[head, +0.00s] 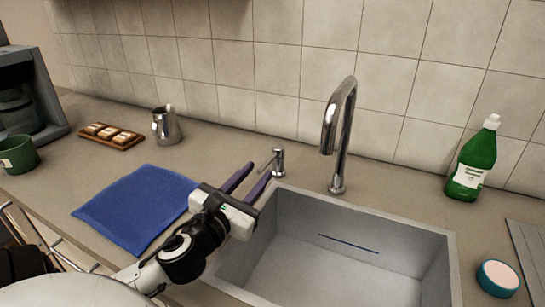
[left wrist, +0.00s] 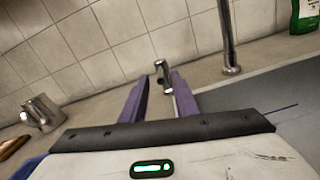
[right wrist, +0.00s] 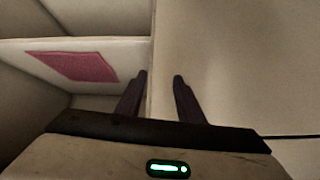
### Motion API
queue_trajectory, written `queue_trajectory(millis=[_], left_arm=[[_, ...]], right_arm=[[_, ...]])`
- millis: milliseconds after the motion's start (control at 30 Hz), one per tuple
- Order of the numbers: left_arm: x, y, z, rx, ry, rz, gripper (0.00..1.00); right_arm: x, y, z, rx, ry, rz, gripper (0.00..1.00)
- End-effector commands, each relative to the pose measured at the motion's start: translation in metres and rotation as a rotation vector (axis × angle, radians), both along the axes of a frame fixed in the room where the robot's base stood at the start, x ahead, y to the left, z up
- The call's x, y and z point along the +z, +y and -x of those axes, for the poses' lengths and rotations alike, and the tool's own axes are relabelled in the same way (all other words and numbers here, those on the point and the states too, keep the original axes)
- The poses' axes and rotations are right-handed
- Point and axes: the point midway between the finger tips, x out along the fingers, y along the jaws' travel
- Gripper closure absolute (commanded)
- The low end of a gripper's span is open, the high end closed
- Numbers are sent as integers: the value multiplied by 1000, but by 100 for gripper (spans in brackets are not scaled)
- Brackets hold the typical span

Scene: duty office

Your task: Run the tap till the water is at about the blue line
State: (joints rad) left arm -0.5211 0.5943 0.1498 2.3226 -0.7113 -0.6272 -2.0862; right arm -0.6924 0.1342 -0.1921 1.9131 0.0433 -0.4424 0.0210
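The chrome tap (head: 340,130) stands behind the grey sink (head: 450,262), its spout arching over it. I see no stream from the spout. The dark blue line (head: 348,243) runs along the sink's inner back wall; I see no clear water surface. A small chrome lever (head: 278,162) stands left of the tap; it also shows in the left wrist view (left wrist: 162,69). My left gripper (head: 259,169) is open, its purple fingers pointing at the lever, which shows between the fingertips. I cannot tell whether they touch it. My right gripper (right wrist: 160,76) is open and empty.
A blue cloth (head: 135,208) lies left of the sink. Behind it are a metal jug (head: 167,127) and a wooden tray (head: 110,137). A green mug (head: 18,155) is far left. A green bottle (head: 473,165) and a round teal-sided tub (head: 497,279) are right of the sink.

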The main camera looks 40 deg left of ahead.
Motion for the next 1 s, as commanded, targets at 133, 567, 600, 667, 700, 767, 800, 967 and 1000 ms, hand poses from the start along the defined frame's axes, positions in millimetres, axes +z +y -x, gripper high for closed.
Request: queue_trajectory(millis=[133, 567, 600, 667, 700, 767, 800, 967, 1000], left_arm=[[2, 8, -27, 0, -4, 0, 72], [0, 20, -67, -1, 0, 1, 72], [0, 21, -67, -1, 0, 1, 72], [0, 21, -67, -1, 0, 1, 72], [0, 21, -67, -1, 0, 1, 72], [0, 21, -67, -1, 0, 1, 72], [0, 20, -67, -1, 0, 1, 72], [0, 20, -67, -1, 0, 1, 96], [0, 20, -67, -1, 0, 1, 100]], right_arm=[[3, 0, 1, -2, -1, -2, 66], [8, 0, -6, -3, -15, -3, 66], [8, 0, -6, -3, -16, -2, 66], [8, -1, -6, -3, -15, -2, 66], [8, -1, -6, -3, -15, -2, 66], [7, -1, -6, -2, -14, -1, 66], [7, -1, -6, -2, -13, -1, 66], [7, -1, -6, -2, -11, -1, 66], [7, -1, -6, -2, -11, -1, 66]])
